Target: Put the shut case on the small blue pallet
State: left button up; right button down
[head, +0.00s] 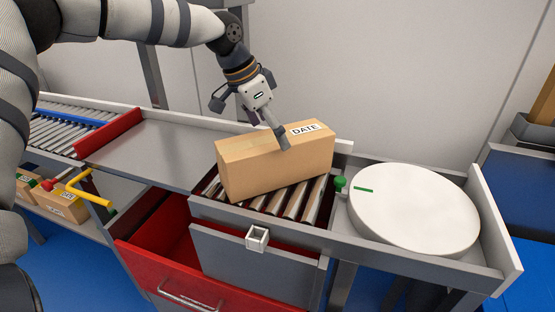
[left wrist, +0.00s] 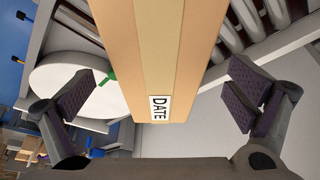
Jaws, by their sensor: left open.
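The shut case is a brown cardboard box (head: 275,165) with a white DATE label on top. It sits on the metal rollers, turned at an angle to the conveyor. My left gripper (head: 250,120) is open just above it; one finger overlaps the box's upper near edge in the head view, the other is beyond it. In the left wrist view the box (left wrist: 155,55) runs between the two spread fingers, with gaps on both sides. I cannot pick out a small blue pallet for sure. My right gripper is out of view.
A round white turntable (head: 415,208) lies right of the rollers, with a green knob (head: 340,183) beside it. A red drawer (head: 165,262) stands open below. A bare grey plate (head: 150,150) is at left. Blue surfaces (head: 530,262) show at far right.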

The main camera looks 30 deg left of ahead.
pick_arm(q)
jog(key=b+x, duration=0.1)
jog(key=x, duration=0.5)
jog(key=shift+w+f, duration=0.15)
jog(key=shift+f, duration=0.2)
jog(key=shift+d+r, duration=0.1)
jog(key=shift+r, duration=0.05)
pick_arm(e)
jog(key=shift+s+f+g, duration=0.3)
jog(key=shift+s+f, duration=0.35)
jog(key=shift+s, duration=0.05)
pick_arm(q)
jog(key=shift+c, duration=0.8)
jog(key=c, duration=1.8)
jog(key=shift+r, duration=0.1)
